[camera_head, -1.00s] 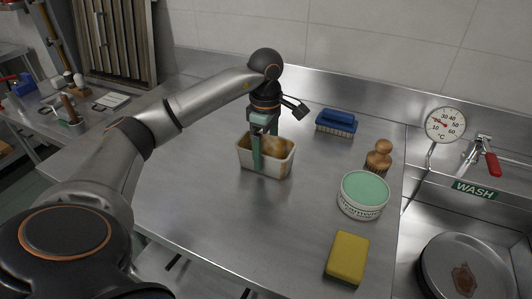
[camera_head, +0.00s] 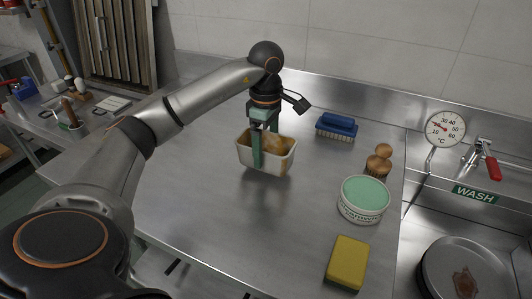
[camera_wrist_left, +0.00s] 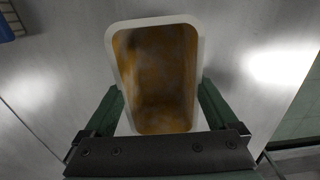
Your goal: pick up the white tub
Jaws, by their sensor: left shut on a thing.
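The white tub (camera_head: 280,166) is an open rectangular container with brownish-orange stains inside. In the head view it is near the middle of the steel table, seemingly just above the top with a dark reflection below it. My left gripper (camera_head: 264,148) points down and is shut on the tub, one green finger in front of the near wall and the other mostly hidden behind. In the left wrist view the tub's pale rim (camera_wrist_left: 200,50) and stained inside show between the two green fingers (camera_wrist_left: 160,112). My right gripper is not in view.
Right of the tub on the steel table (camera_head: 190,200) are a blue brush (camera_head: 337,122), a wooden-handled brush (camera_head: 379,160), a round green-lidded container (camera_head: 363,196) and a yellow sponge (camera_head: 347,262). A sink with a pan (camera_head: 465,268) lies further right. The table's left part is clear.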

